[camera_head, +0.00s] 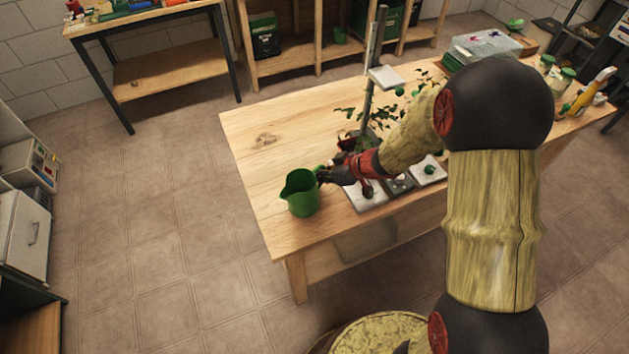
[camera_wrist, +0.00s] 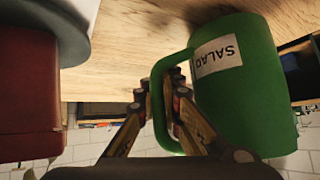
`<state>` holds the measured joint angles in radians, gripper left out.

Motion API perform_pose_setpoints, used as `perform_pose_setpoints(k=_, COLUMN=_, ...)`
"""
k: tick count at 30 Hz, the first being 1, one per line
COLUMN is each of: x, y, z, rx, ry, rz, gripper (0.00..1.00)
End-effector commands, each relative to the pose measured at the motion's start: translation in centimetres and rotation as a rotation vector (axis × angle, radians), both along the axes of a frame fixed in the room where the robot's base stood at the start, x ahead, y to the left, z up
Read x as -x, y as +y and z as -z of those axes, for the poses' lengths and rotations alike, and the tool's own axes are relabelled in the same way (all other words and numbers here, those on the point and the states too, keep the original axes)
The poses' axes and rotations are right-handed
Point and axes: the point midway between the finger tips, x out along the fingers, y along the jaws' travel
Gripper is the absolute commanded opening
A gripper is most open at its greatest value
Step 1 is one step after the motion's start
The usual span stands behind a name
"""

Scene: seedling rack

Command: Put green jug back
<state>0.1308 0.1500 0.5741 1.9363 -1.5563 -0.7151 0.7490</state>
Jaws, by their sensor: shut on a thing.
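The green jug (camera_head: 301,193) is at the left part of the wooden table (camera_head: 262,133), close to the table's near-left edge. It also fills the right of the wrist view (camera_wrist: 240,85), with a white label reading "SALAD" on its side. My gripper (camera_head: 325,174) reaches the jug from the right. In the wrist view my gripper (camera_wrist: 172,85) is shut on the jug's handle. The jug looks upright in the head view. I cannot tell whether its base touches the table.
White and grey plates (camera_head: 367,196) lie just right of the jug under my arm. A metal post (camera_head: 371,75) and leafy seedlings (camera_head: 350,117) stand behind. A clear-lidded box (camera_head: 485,46) and jars (camera_head: 562,78) are at the far right. The table's left-back part is clear.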

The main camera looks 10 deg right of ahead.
Motion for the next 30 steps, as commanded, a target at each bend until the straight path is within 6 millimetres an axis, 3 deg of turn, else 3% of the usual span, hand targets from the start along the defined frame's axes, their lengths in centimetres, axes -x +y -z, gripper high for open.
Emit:
perform_pose_setpoints(k=3, x=-0.04, y=-0.01, z=1.52, rx=0.000, ry=-0.002, rz=0.000, gripper=0.00)
perform_pose_setpoints(k=13, x=-0.02, y=-0.01, z=1.47, rx=-0.001, ry=-0.001, rz=0.000, gripper=0.00)
perform_pose_setpoints(k=14, x=-0.01, y=-0.02, z=1.48, rx=0.000, ry=-0.001, rz=-0.001, gripper=0.08)
perform_pose_setpoints(k=23, x=-0.01, y=-0.02, z=1.46, rx=0.000, ry=-0.001, rz=-0.001, gripper=0.25)
perform_pose_setpoints(k=30, x=-0.01, y=-0.02, z=1.46, rx=0.000, ry=-0.001, rz=-0.001, gripper=0.26)
